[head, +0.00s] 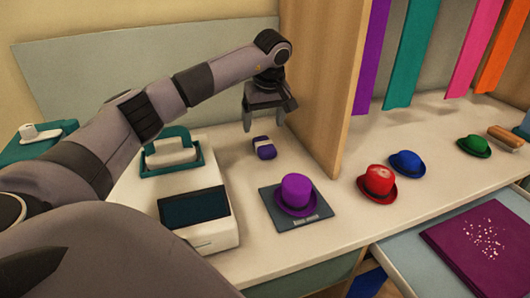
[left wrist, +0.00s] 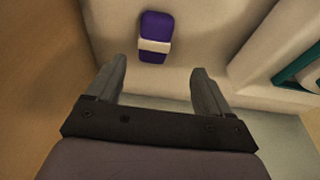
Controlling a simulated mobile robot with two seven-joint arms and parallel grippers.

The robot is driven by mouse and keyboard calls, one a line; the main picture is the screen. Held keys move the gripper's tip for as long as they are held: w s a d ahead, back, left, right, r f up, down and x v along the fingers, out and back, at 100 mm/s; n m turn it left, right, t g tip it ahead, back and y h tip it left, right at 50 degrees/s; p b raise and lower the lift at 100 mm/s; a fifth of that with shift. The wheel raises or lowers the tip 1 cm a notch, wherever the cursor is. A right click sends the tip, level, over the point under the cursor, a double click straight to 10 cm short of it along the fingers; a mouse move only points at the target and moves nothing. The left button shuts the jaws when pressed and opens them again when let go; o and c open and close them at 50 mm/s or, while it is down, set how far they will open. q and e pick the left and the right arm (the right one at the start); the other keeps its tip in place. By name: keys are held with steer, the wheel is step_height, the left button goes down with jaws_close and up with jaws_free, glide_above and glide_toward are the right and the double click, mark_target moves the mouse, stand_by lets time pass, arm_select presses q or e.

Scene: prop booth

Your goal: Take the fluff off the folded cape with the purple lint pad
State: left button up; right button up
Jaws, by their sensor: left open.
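The purple lint pad (head: 264,148) with a pale band lies on the counter, left of the wooden divider. It also shows in the left wrist view (left wrist: 155,26), beyond the fingertips. My left gripper (head: 264,122) is open and empty above the counter, just above and behind the pad, pointing down. Its fingers show apart in the left wrist view (left wrist: 158,80). The folded cape (head: 490,245) is dark magenta, with pale fluff specks (head: 487,245) scattered on top. It lies in an open drawer or tray at the lower right. My right gripper is not in view.
A purple hat (head: 297,192) sits on a dark flat scale (head: 313,217). A white machine with a dark screen (head: 194,207) stands left. The wooden divider (head: 325,80) rises beside the pad. Red (head: 377,184), blue (head: 407,163) and green (head: 475,146) hats and a brush (head: 507,137) lie right.

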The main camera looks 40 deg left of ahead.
mark_target(264, 143)
arm_select(q)
steer(key=shift+b+x, duration=0.3)
steer(key=shift+x, duration=1.5)
steer(key=x, duration=0.4)
steer(key=shift+w+d+f, duration=0.2)
steer(key=shift+w+f, duration=0.2)
steer(key=shift+f, duration=0.05)
steer(key=c, duration=1.1)
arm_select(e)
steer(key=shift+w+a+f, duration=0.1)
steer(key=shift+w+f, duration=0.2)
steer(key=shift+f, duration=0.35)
arm_select(q)
steer(key=shift+r, duration=0.15)
step_height(264, 143, up, 20)
steer(key=shift+f+p, duration=0.1)
steer(key=shift+p, duration=1.1)
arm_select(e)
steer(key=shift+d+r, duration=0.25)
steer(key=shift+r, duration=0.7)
